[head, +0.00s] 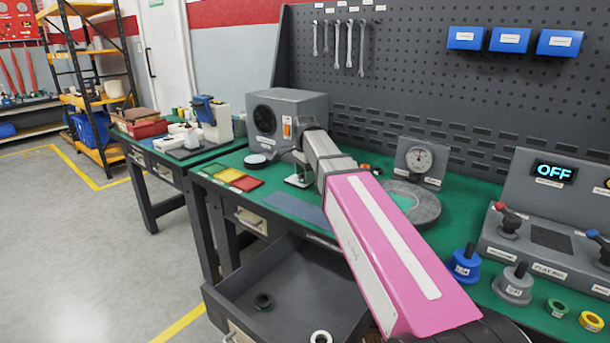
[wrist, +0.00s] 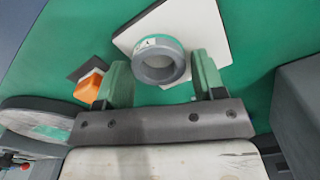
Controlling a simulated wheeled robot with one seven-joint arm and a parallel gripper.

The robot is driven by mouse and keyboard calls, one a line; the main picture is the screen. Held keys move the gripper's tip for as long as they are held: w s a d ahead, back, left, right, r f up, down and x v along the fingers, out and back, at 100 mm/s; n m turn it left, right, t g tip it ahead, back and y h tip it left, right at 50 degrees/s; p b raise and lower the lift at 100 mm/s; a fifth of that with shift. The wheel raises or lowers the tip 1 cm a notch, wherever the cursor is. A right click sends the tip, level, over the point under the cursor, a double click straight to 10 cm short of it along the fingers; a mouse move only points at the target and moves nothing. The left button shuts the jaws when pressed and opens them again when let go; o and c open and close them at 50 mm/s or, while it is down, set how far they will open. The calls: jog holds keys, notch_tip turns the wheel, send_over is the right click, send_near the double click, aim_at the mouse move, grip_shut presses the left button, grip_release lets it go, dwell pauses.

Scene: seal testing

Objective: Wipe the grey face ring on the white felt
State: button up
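The grey face ring (wrist: 160,68), with a green band and a small white label, sits between the two green fingers of my gripper (wrist: 163,75) in the wrist view. The white felt (wrist: 205,25) is a pale square on the green bench top, behind the ring in that view. Only a pale edge of the felt (head: 297,183) shows in the head view, under my gripper. I cannot tell whether the ring touches the felt. My arm hides most of the ring in the head view.
Yellow and red pads (head: 246,183) lie left of the felt. A grey speaker-like box (head: 287,112) stands behind. A dial gauge (head: 420,158) and round grey plate (head: 413,200) are to the right. An open drawer (head: 235,290) below holds a black ring (head: 263,301) and white ring (head: 321,337).

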jog(key=c, duration=0.7)
jog(key=shift+o, duration=0.6)
jog(key=shift+r, duration=0.1)
jog(key=shift+r, duration=0.5)
